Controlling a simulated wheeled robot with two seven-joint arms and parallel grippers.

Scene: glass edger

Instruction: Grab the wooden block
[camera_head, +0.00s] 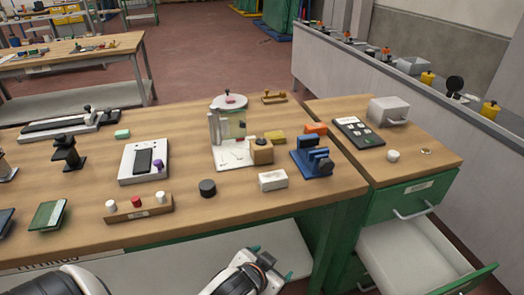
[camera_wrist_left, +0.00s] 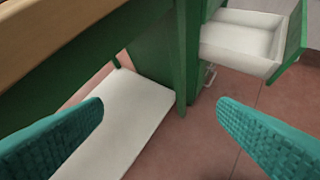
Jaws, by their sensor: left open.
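A small wooden block (camera_head: 262,154) with a dark knob on top stands on the workbench, at the right front of the clear-and-white machine (camera_head: 229,135). My left gripper (camera_head: 271,262) is at the bottom of the head view, in front of the bench's front edge and apart from the block. In the left wrist view its two teal fingers (camera_wrist_left: 160,128) are wide apart with nothing between them. The block is not in the left wrist view. My right gripper is not in view.
A white block (camera_head: 272,181), a black puck (camera_head: 207,188) and a blue fixture (camera_head: 312,158) stand near the wooden block. A wooden peg holder (camera_head: 139,209) is farther left. An open drawer (camera_head: 412,262) juts out at right, also in the wrist view (camera_wrist_left: 240,42).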

